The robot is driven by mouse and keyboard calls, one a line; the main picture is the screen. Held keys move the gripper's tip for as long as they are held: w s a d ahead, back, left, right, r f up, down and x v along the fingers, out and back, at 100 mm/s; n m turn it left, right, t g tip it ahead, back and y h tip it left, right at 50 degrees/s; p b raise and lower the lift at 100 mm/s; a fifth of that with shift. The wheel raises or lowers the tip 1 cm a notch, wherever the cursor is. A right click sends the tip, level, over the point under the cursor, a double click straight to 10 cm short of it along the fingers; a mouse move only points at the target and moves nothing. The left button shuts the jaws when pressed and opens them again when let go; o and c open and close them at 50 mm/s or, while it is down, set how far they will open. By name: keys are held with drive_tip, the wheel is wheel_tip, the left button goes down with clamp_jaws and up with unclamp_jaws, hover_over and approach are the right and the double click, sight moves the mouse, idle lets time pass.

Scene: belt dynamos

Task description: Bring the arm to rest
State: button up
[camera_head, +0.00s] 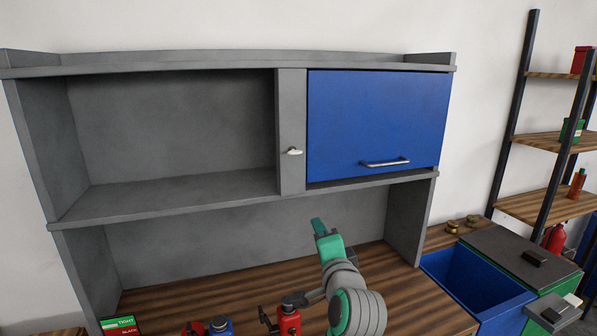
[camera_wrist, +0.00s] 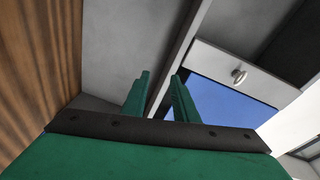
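My gripper (camera_head: 318,226) is raised above the wooden bench top, in front of the grey back panel and below the cabinet shelf. In the wrist view its two green fingers (camera_wrist: 161,78) stand apart with a gap between them and nothing held. My arm rises from the bottom of the head view, bent, with the gripper pointing up and away.
The grey cabinet (camera_head: 290,115) has an empty open left bay and a shut blue door (camera_head: 380,120). A red device (camera_head: 289,320) and a blue device (camera_head: 221,328) stand near my arm. A TIGHT/SLACK sign (camera_head: 120,325) is at left, a blue bin (camera_head: 470,285) at right.

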drive_tip(key=s+d+f+n+h, duration=0.1)
drive_tip(key=s+f, duration=0.2)
drive_tip(key=f, duration=0.7)
drive_tip(key=s+f+n+h, duration=0.1)
drive_tip(key=s+f+n, duration=0.15)
drive_tip(key=f, duration=0.65)
drive_tip(key=s+f+n+g+h, duration=0.1)
drive_tip(key=s+f+n, duration=0.2)
drive_tip(key=s+f, duration=1)
drive_tip(key=s+a+f+n, duration=0.1)
drive_tip(key=s+f+n, duration=0.15)
drive_tip(key=s, duration=0.65)
drive_tip(key=s+a+f+n, duration=0.15)
drive_tip(key=s+f, duration=0.25)
drive_tip(key=s, duration=0.5)
drive_tip(key=s+a+r+n, duration=0.1)
drive_tip(key=s+a, duration=0.1)
drive_tip(key=s, duration=0.5)
drive_tip(key=s+a+r+n, duration=0.1)
drive_tip(key=s+n, duration=0.1)
drive_tip(key=s, duration=0.6)
drive_tip(key=shift+s+a+r+g, duration=0.2)
drive_tip(key=shift+a+r+g, duration=0.1)
drive_tip(key=shift+a, duration=0.1)
